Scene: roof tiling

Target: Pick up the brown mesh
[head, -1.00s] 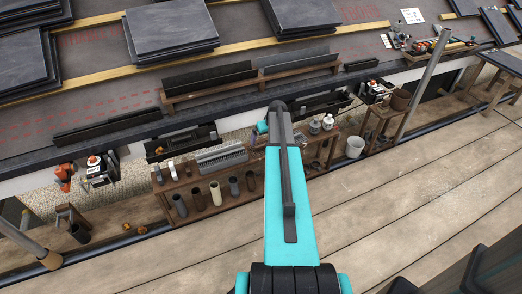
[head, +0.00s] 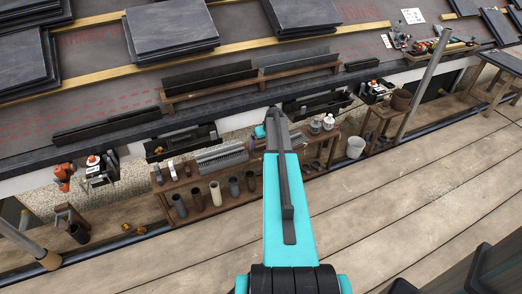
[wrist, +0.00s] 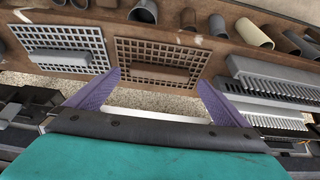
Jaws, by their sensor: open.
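The brown mesh (wrist: 190,59) is a flat lattice panel with a solid brown block on its middle. In the wrist view it lies on the wooden bench, just beyond and between my fingertips. My gripper (wrist: 160,78) is open and empty, its two purple fingers spread apart on either side of the mesh's near edge. I cannot tell whether they touch it. In the head view my teal arm hides the mesh and most of the gripper.
A grey mesh (wrist: 64,48) lies left of the brown one. Grey ridged pieces (wrist: 270,85) lie to the right. Several pipe pieces stand along the bench, such as a cream one (head: 216,193). A wooden rack (head: 255,82) of slate strips is behind. The plank floor (head: 400,200) is clear.

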